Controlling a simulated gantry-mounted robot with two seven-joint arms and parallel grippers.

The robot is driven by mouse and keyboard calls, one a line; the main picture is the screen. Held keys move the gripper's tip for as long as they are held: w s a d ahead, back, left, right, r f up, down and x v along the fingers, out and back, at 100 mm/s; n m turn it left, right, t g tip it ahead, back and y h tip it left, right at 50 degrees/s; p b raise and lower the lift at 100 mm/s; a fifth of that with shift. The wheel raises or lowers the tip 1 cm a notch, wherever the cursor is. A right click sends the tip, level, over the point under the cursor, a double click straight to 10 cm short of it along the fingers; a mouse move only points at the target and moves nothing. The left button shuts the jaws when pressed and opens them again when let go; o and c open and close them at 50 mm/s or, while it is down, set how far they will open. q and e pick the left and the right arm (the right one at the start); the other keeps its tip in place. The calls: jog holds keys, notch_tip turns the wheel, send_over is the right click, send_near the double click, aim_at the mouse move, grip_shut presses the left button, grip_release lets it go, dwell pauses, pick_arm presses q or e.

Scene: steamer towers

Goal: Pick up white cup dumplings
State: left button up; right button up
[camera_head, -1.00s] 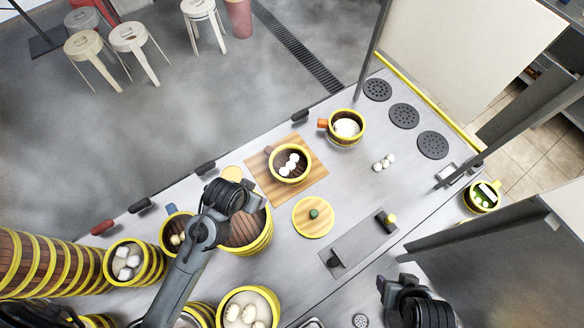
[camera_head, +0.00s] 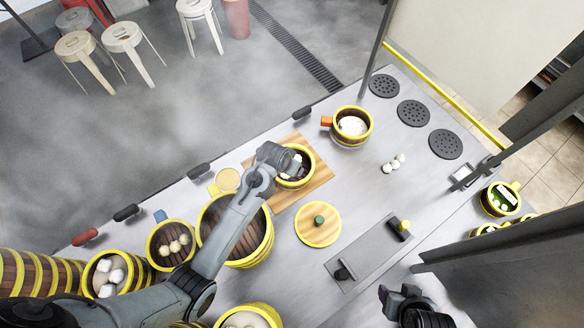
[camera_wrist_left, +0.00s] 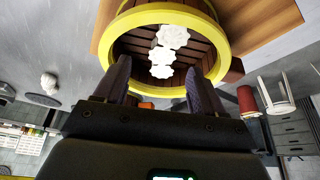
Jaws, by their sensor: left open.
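A small yellow-rimmed steamer cup (camera_head: 311,169) stands on a wooden board (camera_head: 318,183). It holds several white dumplings, partly hidden by my left arm in the head view. In the left wrist view the white dumplings (camera_wrist_left: 162,55) lie in a row on the slatted floor of the steamer cup (camera_wrist_left: 166,15). My left gripper (camera_head: 284,160) is over this cup. In the left wrist view its fingers (camera_wrist_left: 155,85) are apart at the near rim, with the dumplings beyond and between them and nothing held. My right gripper (camera_head: 398,298) is at the bottom right, away from the cup; its fingers are unclear.
An orange-handled steamer (camera_head: 351,142) with white contents stands behind the board. A lid with a green knob (camera_head: 318,232) is in front. A large steamer (camera_head: 262,243) and smaller filled ones stand at left.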

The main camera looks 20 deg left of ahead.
pick_arm(q)
jog(key=shift+a+x, duration=0.15)
jog(key=shift+x, duration=1.15)
jog(key=shift+a+x, duration=0.15)
jog(key=shift+x, duration=1.15)
grip_shut()
jog(key=shift+r, duration=0.1)
jog(key=shift+r, duration=0.55)
jog(key=r, duration=0.3)
jog(key=shift+s+d, duration=0.1)
jog(key=shift+d, duration=0.2)
jog(key=s+d+r, duration=0.2)
jog(key=d+r, duration=0.4)
jog(key=d, duration=0.4)
jog(key=shift+d+r+b, duration=0.3)
jog(key=shift+d+b, duration=0.05)
jog(key=shift+d, duration=0.05)
